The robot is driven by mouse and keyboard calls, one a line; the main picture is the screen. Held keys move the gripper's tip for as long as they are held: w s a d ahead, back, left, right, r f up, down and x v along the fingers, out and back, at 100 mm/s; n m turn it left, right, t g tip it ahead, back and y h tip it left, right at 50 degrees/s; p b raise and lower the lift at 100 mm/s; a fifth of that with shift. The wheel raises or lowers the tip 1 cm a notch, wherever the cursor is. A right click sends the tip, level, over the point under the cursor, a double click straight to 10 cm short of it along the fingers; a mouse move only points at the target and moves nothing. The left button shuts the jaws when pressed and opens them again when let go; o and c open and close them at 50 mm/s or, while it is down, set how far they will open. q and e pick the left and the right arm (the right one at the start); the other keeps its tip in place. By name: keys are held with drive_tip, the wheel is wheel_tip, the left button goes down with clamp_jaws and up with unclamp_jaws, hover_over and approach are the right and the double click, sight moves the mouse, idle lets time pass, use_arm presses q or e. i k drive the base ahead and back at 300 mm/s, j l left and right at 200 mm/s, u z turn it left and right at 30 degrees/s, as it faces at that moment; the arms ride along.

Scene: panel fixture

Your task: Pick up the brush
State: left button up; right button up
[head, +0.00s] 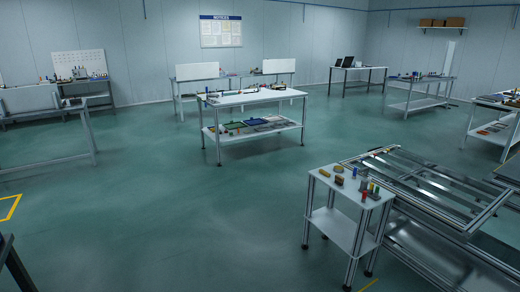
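A small white-topped cart (345,192) stands at the lower right, and several small items lie or stand on its top. Among them are a yellowish-brown item (325,172), a brown item (339,181) with a dark part, and a red upright item (364,197). They are too small for me to tell which one, if any, is the brush. Neither of my grippers shows in the head view.
A metal panel frame (472,219) stands right beside the cart. A two-level workbench (250,97) with trays on its lower shelf stands mid-room. More benches line the walls. The green floor (180,210) at centre left is open.

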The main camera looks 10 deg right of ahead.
sight(339, 180)
drive_tip(key=i+j+z, duration=1.2)
drive_tip(key=i+l, duration=0.1)
drive_tip(key=i, duration=0.55)
drive_tip(key=i+u, duration=0.1)
drive_tip(key=i, duration=0.55)
